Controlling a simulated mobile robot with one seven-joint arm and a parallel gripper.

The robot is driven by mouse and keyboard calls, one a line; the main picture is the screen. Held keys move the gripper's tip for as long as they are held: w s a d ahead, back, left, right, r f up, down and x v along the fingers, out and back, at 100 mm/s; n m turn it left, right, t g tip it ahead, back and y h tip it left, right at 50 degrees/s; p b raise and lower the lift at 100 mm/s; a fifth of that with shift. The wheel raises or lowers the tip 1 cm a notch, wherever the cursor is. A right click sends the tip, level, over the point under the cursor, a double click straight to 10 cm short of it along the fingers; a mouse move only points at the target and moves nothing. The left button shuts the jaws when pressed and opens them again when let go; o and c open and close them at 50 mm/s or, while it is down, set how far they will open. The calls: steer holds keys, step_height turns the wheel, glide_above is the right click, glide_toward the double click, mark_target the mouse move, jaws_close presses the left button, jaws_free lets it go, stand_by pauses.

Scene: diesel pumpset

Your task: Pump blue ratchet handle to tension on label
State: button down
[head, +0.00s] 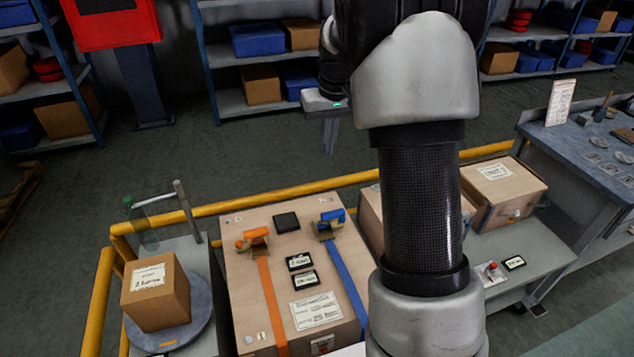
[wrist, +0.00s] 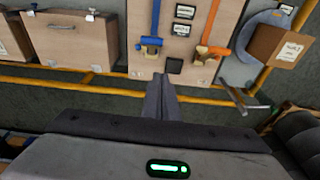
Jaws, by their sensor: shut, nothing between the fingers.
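The blue ratchet handle (head: 329,218) sits at the top of a blue strap (head: 345,275) on a wooden crate (head: 238,290). It also shows in the wrist view (wrist: 151,41). An orange ratchet (head: 253,239) with an orange strap (head: 270,305) is to its left on the same crate. Black label plates (head: 299,262) and a white paper label (head: 317,309) lie between the straps; their text is too small to read. My gripper (head: 329,148) is shut and empty, in the air beyond the crate's far edge, apart from the blue ratchet.
A yellow rail (head: 290,195) runs behind the crate. A cardboard box (head: 156,292) stands on a round plate at left. Another wooden case (head: 504,190) sits on the bench at right, near a red button (head: 491,268). Shelves stand at the back.

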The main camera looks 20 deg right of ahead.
steer(key=w+d+f, duration=0.3)
steer(key=w+f, duration=0.1)
steer(key=f, duration=0.5)
steer(key=shift+g+b, duration=0.4)
steer(key=shift+w, duration=0.1)
steer(key=p, duration=0.1)
glide_above(327, 218)
steer(key=w+d, duration=0.3)
steer(key=f, duration=1.2)
steer(key=shift+w+a, duration=0.1)
steer(key=shift+a, duration=0.15)
steer(key=shift+s+f, duration=0.45)
steer(key=shift+f, duration=0.05)
steer(key=shift+f, duration=0.15)
